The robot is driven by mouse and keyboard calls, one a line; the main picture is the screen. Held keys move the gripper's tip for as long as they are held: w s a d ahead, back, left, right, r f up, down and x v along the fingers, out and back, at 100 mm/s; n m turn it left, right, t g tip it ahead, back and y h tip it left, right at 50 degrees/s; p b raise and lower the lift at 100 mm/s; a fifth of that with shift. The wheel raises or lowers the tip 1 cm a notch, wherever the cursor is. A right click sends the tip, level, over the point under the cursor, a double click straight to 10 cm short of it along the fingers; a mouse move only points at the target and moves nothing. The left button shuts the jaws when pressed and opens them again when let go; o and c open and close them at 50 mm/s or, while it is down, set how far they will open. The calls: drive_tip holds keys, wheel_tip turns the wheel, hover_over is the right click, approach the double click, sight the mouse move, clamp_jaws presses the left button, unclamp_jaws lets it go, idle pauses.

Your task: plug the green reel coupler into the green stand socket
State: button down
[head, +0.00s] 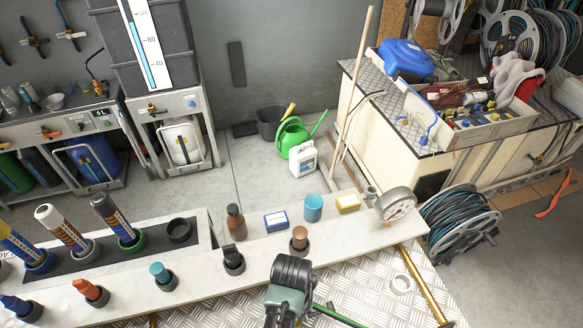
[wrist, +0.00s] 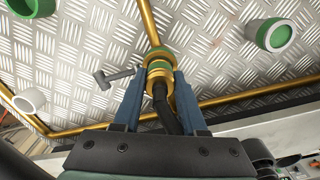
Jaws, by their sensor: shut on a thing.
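In the wrist view my gripper (wrist: 161,73) has its two blue fingers closed on the sides of a brass fitting with a green band, which I take for the green reel coupler (wrist: 158,65). A black hose runs back from it between the fingers. A brass pipe and a grey lever lie right by it; I cannot tell whether the coupler touches them. A pale cylinder with a green ring (wrist: 275,36) stands apart at upper right; I cannot tell if it is the stand socket. In the head view my gripper's tips are hidden behind the dark wrist.
The white bench (head: 262,248) carries bottles, coloured plugs in black holders and a round gauge (head: 396,203). A hose reel (head: 460,225) stands to the right.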

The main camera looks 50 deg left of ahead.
drive_tip(key=shift+f, duration=0.1)
drive_tip(key=shift+c, duration=2.3)
unclamp_jaws()
wheel_tip(320, 180, up, 12)
drive_tip(key=shift+r, duration=0.15)
